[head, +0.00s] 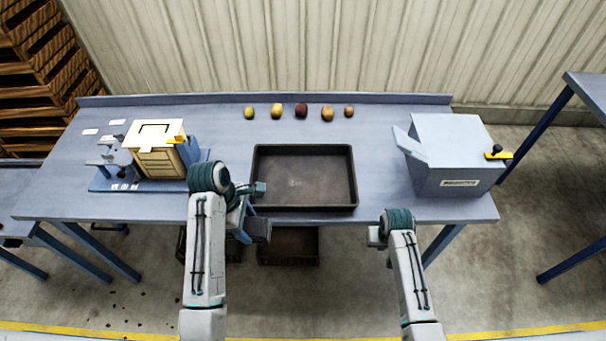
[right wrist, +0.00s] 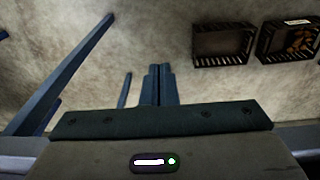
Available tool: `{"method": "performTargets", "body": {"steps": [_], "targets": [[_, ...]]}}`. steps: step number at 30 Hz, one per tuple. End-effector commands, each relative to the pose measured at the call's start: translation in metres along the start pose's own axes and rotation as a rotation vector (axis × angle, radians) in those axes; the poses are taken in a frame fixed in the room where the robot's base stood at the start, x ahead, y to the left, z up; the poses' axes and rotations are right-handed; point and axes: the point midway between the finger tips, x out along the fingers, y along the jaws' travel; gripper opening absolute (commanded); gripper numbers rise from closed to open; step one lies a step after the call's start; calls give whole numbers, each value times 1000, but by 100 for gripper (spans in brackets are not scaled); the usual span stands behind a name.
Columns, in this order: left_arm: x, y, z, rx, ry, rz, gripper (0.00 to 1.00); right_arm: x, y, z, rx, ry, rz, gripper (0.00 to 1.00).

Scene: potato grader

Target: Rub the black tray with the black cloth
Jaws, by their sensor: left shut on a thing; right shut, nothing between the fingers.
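The black tray (head: 352,180) lies flat on the table, empty, near the front edge at the middle. My left gripper (head: 246,229) is at the tray's front left corner, by the table's front edge. It is shut on a dark piece that looks like the black cloth (head: 261,230), which is apart from the tray floor; my wrist partly hides the fingers. My right gripper (right wrist: 157,85) is shut and empty in the right wrist view, pointing down over the floor. In the head view its fingers are hidden behind my wrist, in front of the table.
Several potatoes (head: 302,110) stand in a row behind the tray. A grey box (head: 450,160) is at the right and a cream box device (head: 158,160) at the left. Dark crates (right wrist: 222,62) sit on the floor below. The table (head: 380,125) is clear around the tray's right side.

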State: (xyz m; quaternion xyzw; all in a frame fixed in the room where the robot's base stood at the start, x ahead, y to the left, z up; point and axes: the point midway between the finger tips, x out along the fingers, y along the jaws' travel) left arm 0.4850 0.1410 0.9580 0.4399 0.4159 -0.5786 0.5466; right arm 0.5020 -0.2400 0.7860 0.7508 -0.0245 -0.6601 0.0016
Motion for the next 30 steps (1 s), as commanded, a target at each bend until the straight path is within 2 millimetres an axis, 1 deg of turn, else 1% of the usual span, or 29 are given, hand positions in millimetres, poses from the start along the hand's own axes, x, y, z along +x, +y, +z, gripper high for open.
{"method": "performTargets", "body": {"steps": [1, 3, 6, 8, 14, 18, 21, 24, 27, 30], "targets": [[-8, 0, 2, 0, 0, 0, 40, -25, -1, -11, 3, 6, -2, 0], [-13, 0, 4, 0, 0, 0, 40, -48, -2, -22, 8, 6, -3, 0], [-18, 0, 5, 0, 0, 0, 40, -76, -5, -37, 13, 5, -6, 0], [-20, 0, 6, 0, 0, 0, 40, -90, -9, -49, 16, 0, -10, 0], [-21, 0, 6, 0, 0, 0, 40, -101, -28, -96, 14, -33, -24, 0], [-22, 0, 6, 0, 0, 0, 40, -116, -48, -137, 7, -61, -33, 0], [-23, 0, 6, 0, 0, 0, 40, -130, -61, -163, -2, -80, -38, 0], [-24, 0, 7, 0, 0, 0, 40, -144, -73, -185, -12, -98, -39, 0], [-24, 0, 7, 0, 0, 0, 40, -156, -83, -202, -21, -111, -40, 0], [-25, 0, 7, 0, 0, 0, 40, -165, -89, -212, -28, -123, -39, 0]]}}
